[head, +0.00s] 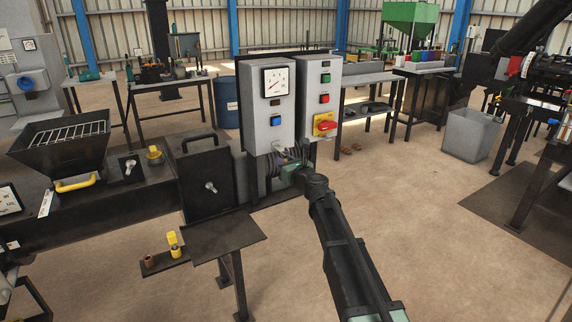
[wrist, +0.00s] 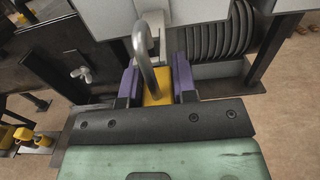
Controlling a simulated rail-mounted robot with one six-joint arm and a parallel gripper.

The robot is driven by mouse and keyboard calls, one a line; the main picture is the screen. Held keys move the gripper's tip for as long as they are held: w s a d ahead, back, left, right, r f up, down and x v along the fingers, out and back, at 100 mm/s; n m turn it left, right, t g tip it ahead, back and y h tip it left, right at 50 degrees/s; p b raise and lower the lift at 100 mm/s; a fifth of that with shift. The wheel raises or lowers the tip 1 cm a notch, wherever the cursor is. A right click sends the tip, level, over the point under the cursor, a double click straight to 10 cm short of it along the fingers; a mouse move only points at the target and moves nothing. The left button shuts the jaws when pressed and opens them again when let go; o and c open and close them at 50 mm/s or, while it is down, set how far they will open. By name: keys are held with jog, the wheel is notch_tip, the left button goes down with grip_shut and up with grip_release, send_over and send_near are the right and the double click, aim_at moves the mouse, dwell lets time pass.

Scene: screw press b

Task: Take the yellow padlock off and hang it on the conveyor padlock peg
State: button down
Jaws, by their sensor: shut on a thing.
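The yellow padlock (wrist: 158,94) shows in the wrist view, with its yellow body between my gripper's purple fingers and its grey shackle (wrist: 143,55) arching up. My gripper (wrist: 157,88) is shut on it. The shackle overlaps a light grey part behind it; I cannot tell whether it passes through that part. In the head view my gripper (head: 286,168) is just below the grey control boxes, and the padlock is hidden or too small to make out. I cannot pick out the conveyor padlock peg for certain.
Two grey control boxes (head: 265,105) stand above my gripper, the right one with a red rotary switch (head: 325,126) on yellow. A small dark shelf (head: 163,266) at lower left holds a yellow item (head: 173,240) and a copper-coloured piece (head: 148,260). A dark plate (head: 224,238) lies beside it.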

jog(key=shift+f, duration=0.1)
jog(key=shift+f+b, duration=0.65)
jog(key=shift+b, duration=0.1)
jog(key=shift+r, duration=0.1)
jog(key=c, duration=0.8)
grip_release()
jog(key=v, duration=1.1)
